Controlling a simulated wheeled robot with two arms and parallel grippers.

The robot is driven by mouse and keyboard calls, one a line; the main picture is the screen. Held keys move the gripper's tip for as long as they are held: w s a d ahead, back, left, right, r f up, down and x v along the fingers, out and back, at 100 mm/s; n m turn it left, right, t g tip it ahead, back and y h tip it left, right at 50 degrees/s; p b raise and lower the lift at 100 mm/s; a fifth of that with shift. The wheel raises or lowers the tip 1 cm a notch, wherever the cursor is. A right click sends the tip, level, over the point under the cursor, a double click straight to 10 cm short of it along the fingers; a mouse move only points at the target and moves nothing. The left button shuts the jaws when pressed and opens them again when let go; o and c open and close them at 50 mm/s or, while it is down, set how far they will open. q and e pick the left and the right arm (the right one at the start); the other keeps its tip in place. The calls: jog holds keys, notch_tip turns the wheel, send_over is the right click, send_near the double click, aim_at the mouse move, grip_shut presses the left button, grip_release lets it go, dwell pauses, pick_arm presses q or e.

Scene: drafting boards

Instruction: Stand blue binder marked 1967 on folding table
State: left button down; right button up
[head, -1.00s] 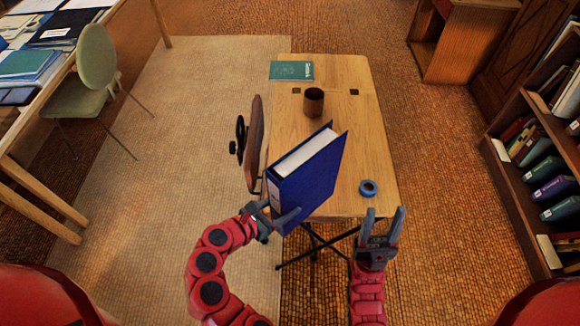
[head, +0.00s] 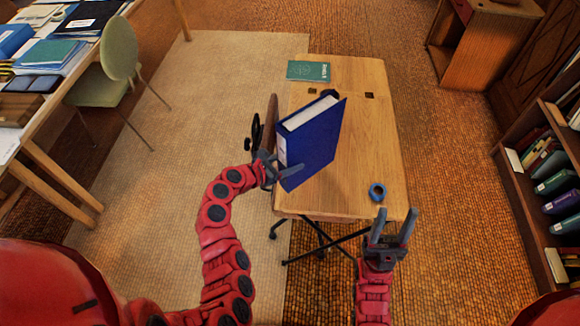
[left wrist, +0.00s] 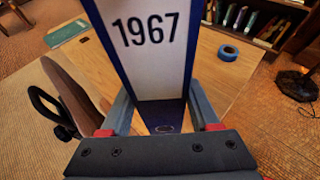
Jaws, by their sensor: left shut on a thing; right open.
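The blue binder (head: 318,148) is upright and slightly tilted, over the left part of the folding table (head: 375,125). Its white spine label marked 1967 (left wrist: 146,40) faces me in the left wrist view. My left gripper (head: 283,172) is shut on the lower spine end of the binder, with one finger on each side. I cannot tell whether the binder's bottom touches the tabletop. My right gripper (head: 393,228) is open and empty, near the table's front right corner.
A blue tape roll (head: 377,192) lies at the table's right front. A green book (head: 309,71) lies at the back left. A dark mug (head: 328,93) is mostly hidden behind the binder. A black handwheel (head: 256,131) stands left of the table. Shelves (head: 535,210) are at right.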

pick_arm(q)
notch_tip(320, 180, down, 3)
jog(key=shift+f, duration=0.1)
jog(key=shift+s+f, duration=0.1)
jog(key=shift+c, duration=0.6)
grip_release()
